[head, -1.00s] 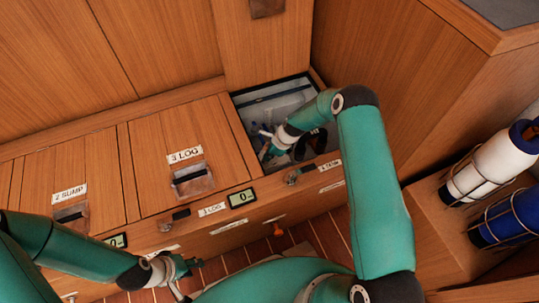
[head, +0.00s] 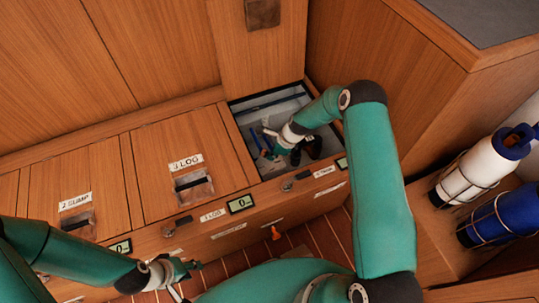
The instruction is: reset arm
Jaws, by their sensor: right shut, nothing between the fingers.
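My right arm reaches over the open locker (head: 240,103) at the far right of the bench. My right gripper (head: 268,142) is at or just above the opening, small and partly hidden by its own wrist; it is shut with nothing in it. My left gripper (head: 188,277) is low in front of the bench, apart from the locker fronts. Its fingers are small and partly cut by my own body, so I cannot tell whether they are open.
The locker holds blue items (head: 255,142) and dark objects (head: 312,148). Closed lids marked LOG (head: 185,140) and SUMP (head: 75,165) lie left. An orange knob (head: 276,232) shows below.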

